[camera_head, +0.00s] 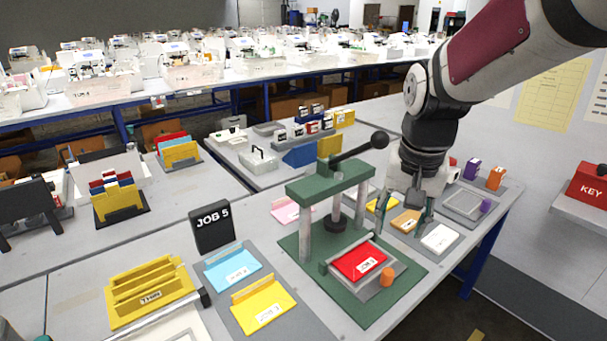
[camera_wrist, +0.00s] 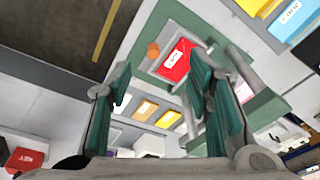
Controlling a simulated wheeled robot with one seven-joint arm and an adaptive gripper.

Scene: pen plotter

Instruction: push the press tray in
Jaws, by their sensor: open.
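The press (camera_head: 330,190) is a green frame on pale posts, with a black-knobbed lever and a green base plate (camera_head: 345,308). Its grey press tray (camera_head: 365,291) sticks out at the front with a red card (camera_head: 360,263) on it and an orange knob (camera_head: 388,277) at its outer end. My gripper (camera_head: 402,215) is open and empty, held right of the press and apart from the tray. In the wrist view the open fingers (camera_wrist: 160,85) show in front, with the red card (camera_wrist: 178,60) and orange knob (camera_wrist: 153,49) beyond them.
Yellow, orange and white cards (camera_head: 439,238) lie on mats below and beside my gripper. The table's front edge runs close to the base plate.

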